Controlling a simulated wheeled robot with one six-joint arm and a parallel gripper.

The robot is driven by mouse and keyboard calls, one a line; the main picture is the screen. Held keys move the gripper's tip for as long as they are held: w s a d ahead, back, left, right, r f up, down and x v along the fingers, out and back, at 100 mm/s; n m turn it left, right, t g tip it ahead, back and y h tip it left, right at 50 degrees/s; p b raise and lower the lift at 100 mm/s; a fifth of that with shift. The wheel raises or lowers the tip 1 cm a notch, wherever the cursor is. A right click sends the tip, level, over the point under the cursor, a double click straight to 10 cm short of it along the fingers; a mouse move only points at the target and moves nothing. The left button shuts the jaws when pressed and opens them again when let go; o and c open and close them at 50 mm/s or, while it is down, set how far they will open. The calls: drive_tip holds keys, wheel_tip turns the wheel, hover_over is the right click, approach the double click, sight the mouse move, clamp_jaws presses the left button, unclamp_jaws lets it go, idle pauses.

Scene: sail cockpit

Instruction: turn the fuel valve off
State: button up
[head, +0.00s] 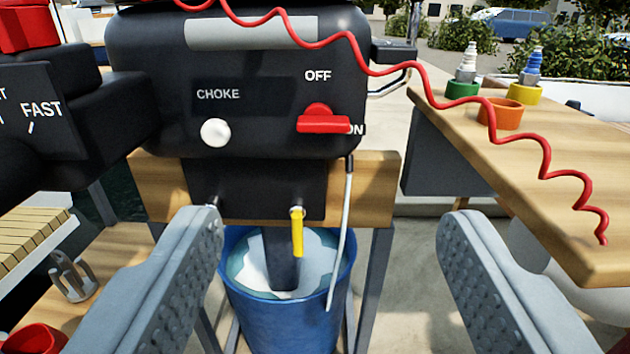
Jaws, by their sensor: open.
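The fuel valve appears to be the red lever (323,120) on the front of the black motor housing (265,60). Its bar lies level, reaching toward the ON mark at its right and partly covering it. The OFF mark (318,76) is above the lever. My gripper (335,222) is open and empty, its two grey fingers wide apart in the lower part of the view. The red lever shows above and beyond the gap between the fingertips, and neither finger touches it.
A white choke knob (215,132) is left of the lever. A yellow handle (297,235) hangs below, over a blue bucket (290,315). A red coiled cord (430,90) crosses in front of the housing to the wooden bench (590,200) at right. A black throttle box (40,110) stands left.

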sight(323, 125)
drive_tip(key=w, duration=0.5)
drive_tip(key=w+f, duration=0.1)
drive_tip(key=w, duration=0.5)
drive_tip(key=w+f, duration=0.1)
drive_tip(key=w, duration=0.5)
drive_tip(key=shift+w+a+f, duration=0.1)
drive_tip(key=shift+w+f, duration=0.1)
drive_tip(key=shift+w, duration=0.05)
drive_tip(key=shift+c, duration=0.4)
drive_tip(key=c, duration=0.9)
